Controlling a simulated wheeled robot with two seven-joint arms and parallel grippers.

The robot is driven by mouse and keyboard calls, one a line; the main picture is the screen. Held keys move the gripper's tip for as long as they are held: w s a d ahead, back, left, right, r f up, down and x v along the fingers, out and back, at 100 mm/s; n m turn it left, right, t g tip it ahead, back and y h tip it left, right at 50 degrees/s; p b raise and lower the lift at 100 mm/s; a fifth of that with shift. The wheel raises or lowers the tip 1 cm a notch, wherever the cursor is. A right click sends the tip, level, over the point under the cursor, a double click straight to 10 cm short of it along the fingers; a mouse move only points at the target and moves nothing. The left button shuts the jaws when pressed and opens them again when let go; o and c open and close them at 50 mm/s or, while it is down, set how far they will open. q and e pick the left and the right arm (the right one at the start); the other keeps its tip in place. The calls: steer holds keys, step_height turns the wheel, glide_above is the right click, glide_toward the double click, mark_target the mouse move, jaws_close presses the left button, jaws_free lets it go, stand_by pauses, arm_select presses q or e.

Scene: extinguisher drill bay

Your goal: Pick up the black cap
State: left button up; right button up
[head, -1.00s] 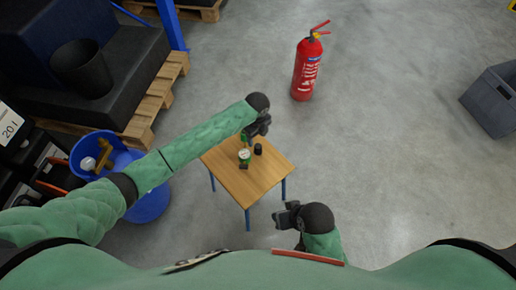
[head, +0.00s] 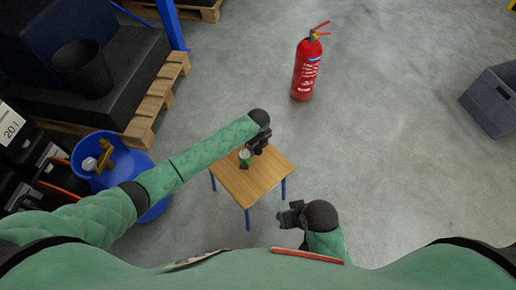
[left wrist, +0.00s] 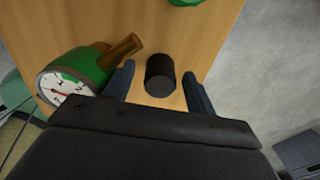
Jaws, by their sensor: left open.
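The black cap (left wrist: 160,75) stands on the small wooden table (head: 250,185). In the left wrist view it lies between the two fingers of my left gripper (left wrist: 159,88), with a gap on each side. My left gripper (head: 258,144) is open over the far part of the table; in the head view it hides the cap. My right gripper (head: 287,215) is away from the cap, in front of the table's near right side; its jaw state is unclear.
A green gauge with a brass fitting (left wrist: 85,68) sits left of the cap, close to the left finger. Another green part (left wrist: 185,2) shows at the top edge. A red extinguisher (head: 306,70), blue bin (head: 150,205) and grey crate (head: 492,100) stand around the table.

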arm_select(q)
steer(key=c, duration=1.1)
arm_select(e)
steer(key=shift+f, duration=0.1)
arm_select(q)
steer(key=shift+r, duration=0.1)
